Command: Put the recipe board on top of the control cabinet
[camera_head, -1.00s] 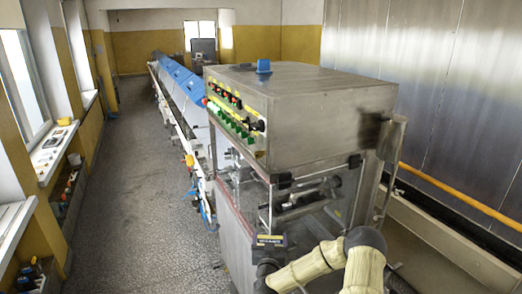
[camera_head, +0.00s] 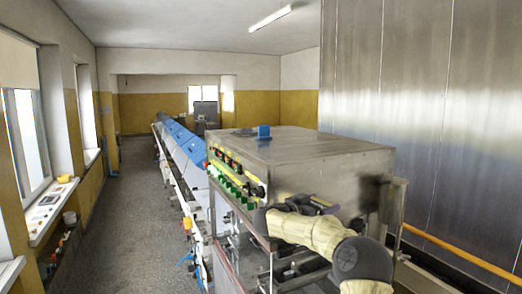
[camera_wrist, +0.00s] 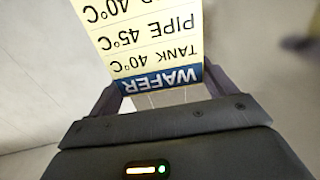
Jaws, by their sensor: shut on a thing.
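The control cabinet (camera_head: 310,150) is a metal box with a flat top and a panel of buttons and knobs on its left face; it stands in the middle of the head view. My gripper (camera_head: 312,202) is in front of the cabinet's near side, below the top edge. It is shut on the recipe board (camera_wrist: 150,40), a cream card with a blue "WAFER" band and lines of temperatures. In the wrist view the board's blue end lies between the fingers of my gripper (camera_wrist: 160,88). In the head view the board is mostly hidden.
A conveyor with blue covers (camera_head: 178,138) runs behind. A tall metal wall (camera_head: 420,110) stands at the right.

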